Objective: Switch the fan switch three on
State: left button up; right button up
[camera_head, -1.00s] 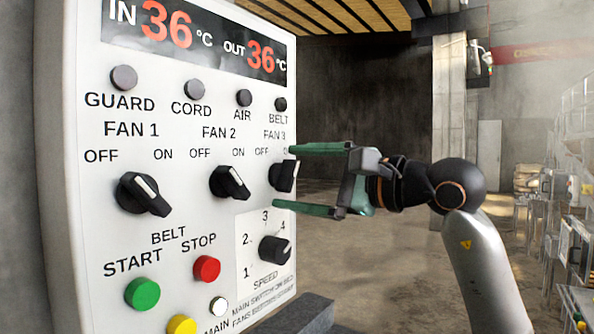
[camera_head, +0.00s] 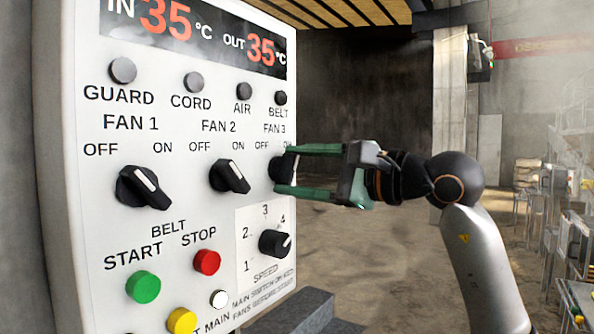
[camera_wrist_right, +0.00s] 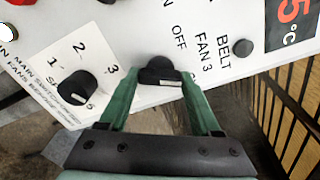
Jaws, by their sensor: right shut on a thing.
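The fan 3 switch (camera_head: 279,172) is a black rotary knob at the right edge of the white control panel (camera_head: 62,120), under the FAN 3 label. My right gripper (camera_head: 283,170) reaches in from the right with green fingers and is shut on this knob, one finger above and one below. The fingers partly cover the knob and its ON label. In the right wrist view the knob (camera_wrist_right: 160,70) sits between the fingertips (camera_wrist_right: 160,77). I cannot tell clearly which way it points. My left gripper is not in view.
The fan 1 knob (camera_head: 143,187) and fan 2 knob (camera_head: 230,176) are to the left. The speed knob (camera_head: 275,243) is just below my gripper. Red stop (camera_head: 207,262) and green start (camera_head: 143,288) buttons are lower. A grey ledge (camera_head: 300,312) juts out below.

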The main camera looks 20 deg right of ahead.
jog(key=shift+c, duration=0.4)
jog(key=shift+m, duration=1.4)
jog(key=o, duration=1.4)
jog(key=shift+s, duration=0.1)
jog(key=shift+s+d+f+b, duration=0.1)
jog(key=shift+s+d+b, duration=0.2)
jog(key=shift+d+b, duration=0.05)
jog(key=b+v, duration=0.3)
jog(key=v, duration=0.8)
jog(key=shift+s+d, duration=0.15)
jog(key=shift+s, duration=0.1)
